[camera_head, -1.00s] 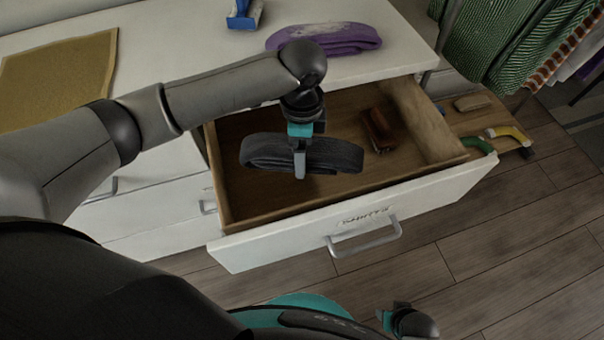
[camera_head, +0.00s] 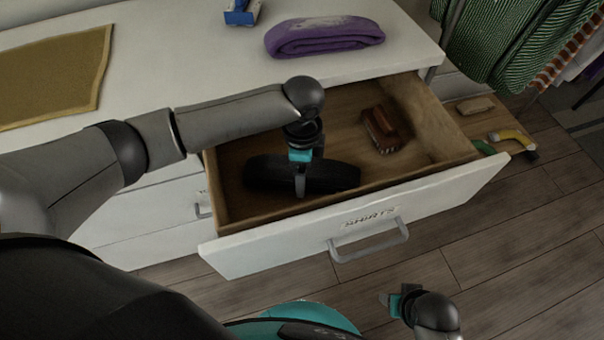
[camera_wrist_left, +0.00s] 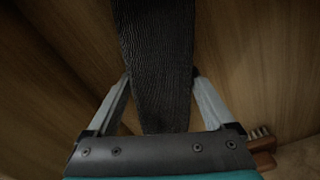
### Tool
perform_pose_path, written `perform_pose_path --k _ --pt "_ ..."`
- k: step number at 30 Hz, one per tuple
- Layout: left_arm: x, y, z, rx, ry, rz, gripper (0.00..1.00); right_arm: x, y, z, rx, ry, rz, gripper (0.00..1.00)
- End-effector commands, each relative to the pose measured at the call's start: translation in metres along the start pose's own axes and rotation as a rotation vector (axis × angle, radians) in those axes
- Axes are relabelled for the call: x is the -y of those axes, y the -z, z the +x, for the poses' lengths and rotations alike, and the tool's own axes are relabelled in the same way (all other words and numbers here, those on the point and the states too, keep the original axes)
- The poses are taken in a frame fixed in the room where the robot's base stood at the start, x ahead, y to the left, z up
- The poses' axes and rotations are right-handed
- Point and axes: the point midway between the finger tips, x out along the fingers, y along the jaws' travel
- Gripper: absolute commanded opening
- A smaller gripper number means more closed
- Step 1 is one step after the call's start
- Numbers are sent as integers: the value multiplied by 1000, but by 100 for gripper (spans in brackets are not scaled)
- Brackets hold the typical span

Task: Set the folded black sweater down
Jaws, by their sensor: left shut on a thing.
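The folded black sweater (camera_head: 335,175) is inside the open drawer (camera_head: 355,218), low near its wooden floor. I cannot tell whether it touches the floor. My left gripper (camera_head: 300,185) reaches down into the drawer and is shut on the sweater near its middle. In the left wrist view the sweater (camera_wrist_left: 158,60) runs between the two fingers. My right gripper (camera_head: 393,303) hangs low in front of the drawer, away from the sweater; its fingers are too small to read.
A brown brush (camera_head: 382,130) lies in the drawer, right of the sweater. A folded purple garment (camera_head: 325,36) and a blue item (camera_head: 242,12) rest on the white dresser top. A tan mat (camera_head: 55,72) lies at left. Green clothes (camera_head: 510,40) hang at right.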

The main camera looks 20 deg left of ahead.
Motion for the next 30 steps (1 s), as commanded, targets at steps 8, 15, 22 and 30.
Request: perform_pose_path --k 8,15,22,30 --pt "1 0 5 0 2 1 5 0 5 -6 -10 -1 1 57" --pt "0 0 8 0 1 0 5 0 4 -5 -8 -1 1 57" --pt "0 0 9 1 0 1 100 0 4 -4 -7 -1 0 57" --pt "0 0 2 0 1 1 100 0 5 -7 -11 0 0 57"
